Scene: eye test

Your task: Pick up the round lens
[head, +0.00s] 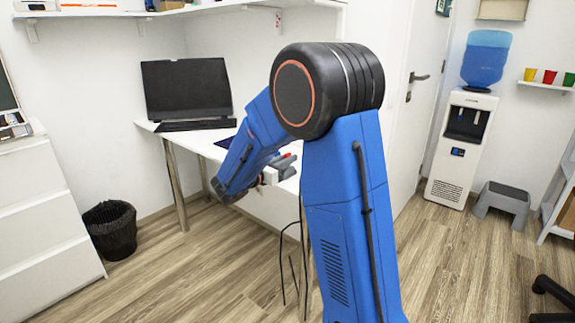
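I cannot make out a round lens in the head view. My gripper (284,166) is small in the picture, over the right part of the white desk (188,140). My blue arm hides part of it and of the desk behind. A small red thing shows at the gripper's fingers, but I cannot tell what it is or whether it is held. The finger gap is not clear.
A monitor (187,88) and a dark keyboard (196,125) stand on the desk, with a dark flat mat (224,142) beside them. A black waste bin (110,231) stands by white drawers (45,240). A water dispenser (457,150) and grey step stool (502,199) are at right.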

